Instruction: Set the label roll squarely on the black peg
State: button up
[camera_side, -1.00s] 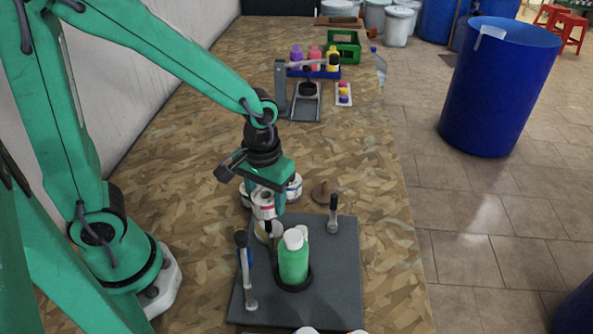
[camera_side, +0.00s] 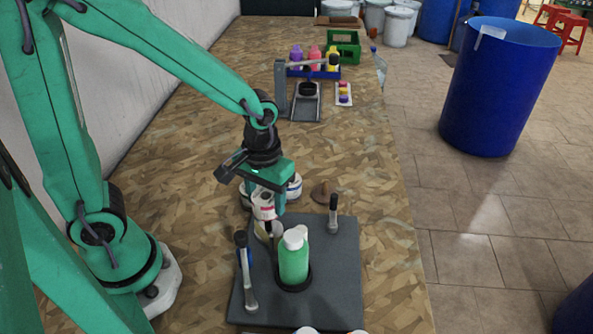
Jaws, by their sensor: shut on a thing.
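My gripper (camera_side: 263,203) is shut on the label roll (camera_side: 265,213), a small white roll with a pinkish-red band. It hangs over the back left part of the dark grey plate (camera_side: 335,270). The black peg is mostly hidden below the roll. I cannot tell whether the roll is around the peg or just above it, or whether it sits square. A pale round piece (camera_side: 262,231) stands close under the gripper. A green bottle with a white cap (camera_side: 293,262) stands in a dark ring on the plate, right of and in front of the roll.
Black-topped posts stand on the plate at the left (camera_side: 243,265) and back right (camera_side: 333,212). White rolls (camera_side: 294,187) lie behind my gripper, with a brown wooden piece (camera_side: 321,193) to their right. Coloured bottles (camera_side: 315,58) stand far back. The table's right side is clear.

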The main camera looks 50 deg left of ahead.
aim_at(268, 215)
jog(key=shift+f, duration=2.75)
dwell(0.8)
jog(key=o, duration=1.5)
jog(key=shift+c, duration=0.2)
jog(key=shift+r, duration=3.75)
jog(key=shift+a+r, duration=0.25)
jog(key=shift+r, duration=0.3)
jog(key=s+a+r+m+t, duration=0.2)
jog(key=s+a+r, duration=0.1)
jog(key=r, duration=0.3)
jog(key=s+a+r+m+t, duration=0.1)
jog(key=s+a+r+t, duration=0.2)
jog(key=r, duration=0.3)
jog(key=shift+m+t, duration=0.3)
jog(key=shift+m, duration=0.1)
